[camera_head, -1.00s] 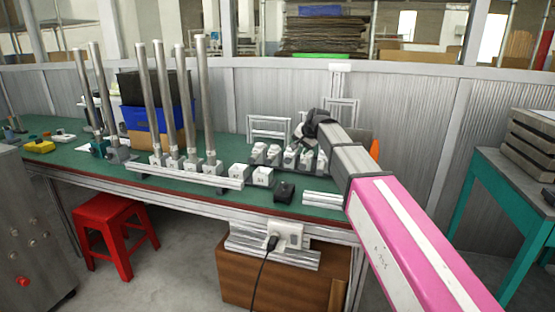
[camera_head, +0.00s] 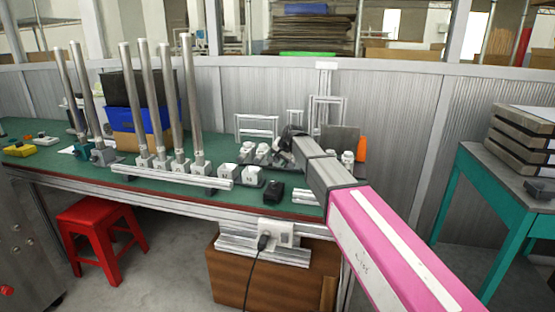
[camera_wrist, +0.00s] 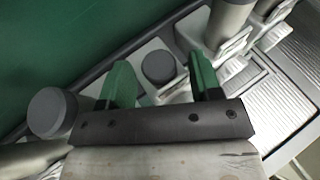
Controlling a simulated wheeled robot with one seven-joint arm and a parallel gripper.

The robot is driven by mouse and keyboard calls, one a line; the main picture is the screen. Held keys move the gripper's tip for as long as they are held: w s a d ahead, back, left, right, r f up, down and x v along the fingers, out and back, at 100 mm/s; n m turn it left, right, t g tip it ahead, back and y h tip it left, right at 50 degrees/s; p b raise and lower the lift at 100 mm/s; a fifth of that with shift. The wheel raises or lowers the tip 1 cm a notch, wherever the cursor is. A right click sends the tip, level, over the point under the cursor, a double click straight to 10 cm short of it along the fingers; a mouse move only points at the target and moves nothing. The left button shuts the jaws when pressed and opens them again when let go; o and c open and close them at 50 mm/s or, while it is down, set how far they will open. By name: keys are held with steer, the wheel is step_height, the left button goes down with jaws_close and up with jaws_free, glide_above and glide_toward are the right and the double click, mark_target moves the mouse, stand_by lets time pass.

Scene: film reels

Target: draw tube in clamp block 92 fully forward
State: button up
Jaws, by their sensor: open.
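Several tall metal tubes, among them the rightmost one (camera_head: 192,100), stand upright in pale clamp blocks (camera_head: 201,168) on a rail in the head view. I cannot read the number 92 on any block. My gripper (camera_head: 287,140) is right of these tubes, over a row of small pale-and-dark fixtures (camera_head: 262,152); the arm hides part of that row. In the wrist view my gripper (camera_wrist: 158,72) has its two green fingers apart. A dark grey round end (camera_wrist: 158,66) shows between the fingers, over a white block; contact cannot be told.
The green workbench (camera_head: 120,190) holds two more pale blocks (camera_head: 250,177) and a small black box (camera_head: 274,192). Blue and black crates (camera_head: 128,118) stand behind the tubes. A teal table (camera_head: 470,162) is at the right, a red stool (camera_head: 90,225) below.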

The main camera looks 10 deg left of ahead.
jaws_close()
steer(key=s, duration=0.8)
steer(key=shift+w, duration=0.15)
jaws_free()
steer(key=v, duration=1)
steer(key=shift+d+r, duration=0.2)
steer(key=shift+r, duration=0.05)
